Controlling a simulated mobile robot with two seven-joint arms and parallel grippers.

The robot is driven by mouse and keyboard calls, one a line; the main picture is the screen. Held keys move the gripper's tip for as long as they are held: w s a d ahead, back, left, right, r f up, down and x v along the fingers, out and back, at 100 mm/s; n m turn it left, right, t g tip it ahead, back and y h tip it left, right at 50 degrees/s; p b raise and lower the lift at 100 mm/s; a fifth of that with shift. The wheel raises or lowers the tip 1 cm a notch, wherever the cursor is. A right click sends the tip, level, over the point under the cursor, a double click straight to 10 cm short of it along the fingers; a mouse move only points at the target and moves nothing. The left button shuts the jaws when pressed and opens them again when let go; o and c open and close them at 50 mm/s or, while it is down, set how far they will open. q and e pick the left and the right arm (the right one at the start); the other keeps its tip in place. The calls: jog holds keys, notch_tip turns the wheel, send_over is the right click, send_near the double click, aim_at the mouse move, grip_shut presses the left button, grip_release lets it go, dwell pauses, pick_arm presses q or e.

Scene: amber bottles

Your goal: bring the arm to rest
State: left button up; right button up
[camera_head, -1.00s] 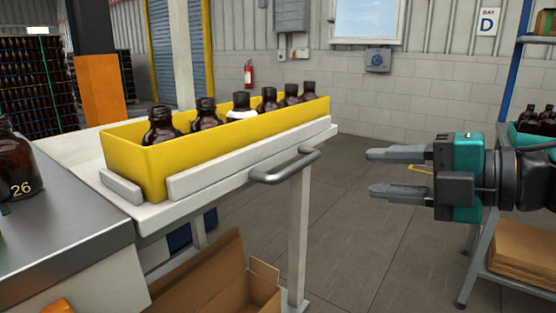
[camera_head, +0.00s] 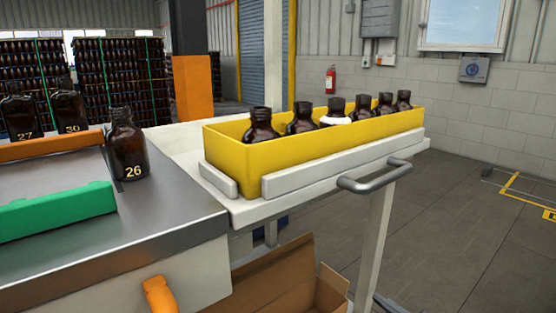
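A yellow crate (camera_head: 235,160) sits on a white cart (camera_head: 255,211) right of centre. It holds a row of amber bottles, the nearest one (camera_head: 261,125) at the left end. One bottle in the row (camera_head: 337,112) has a white band around it. An amber bottle marked 26 (camera_head: 127,150) stands upright on the metal bench (camera_head: 150,215) at the left.
Bottles marked 27 (camera_head: 19,112) and 30 (camera_head: 69,108) stand behind an orange bar (camera_head: 48,147). A green bar (camera_head: 60,211) lies on the bench. The cart's grey handle (camera_head: 375,182) juts forward. An open cardboard box (camera_head: 280,283) is below.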

jog(key=s+a+f+m+g+h, duration=0.1)
jog(key=s+f+m+g+h, duration=0.1)
jog(key=s+f+m, duration=0.45)
jog(key=s+a+f+m+g+h, duration=0.1)
jog(key=s+f+m+h, duration=0.15)
jog(key=f, duration=0.75)
pick_arm(q)
jog(key=s+a+r+y+p, duration=0.1)
jog(key=s+a+r+p, duration=0.1)
jog(key=r+p, duration=1)
jog(key=a+p, duration=0.1)
jog(key=p, duration=0.5)
jog(key=shift+a+r, duration=0.3)
pick_arm(e)
jog(key=s+d+r, duration=0.1)
jog(key=r, duration=0.5)
jog(key=s+d+r+h, duration=0.1)
jog(key=d+r, duration=0.1)
jog(key=r, duration=0.4)
jog(key=shift+s+d+r, duration=0.25)
jog(key=shift+s+d, duration=0.05)
jog(key=shift+s, duration=0.05)
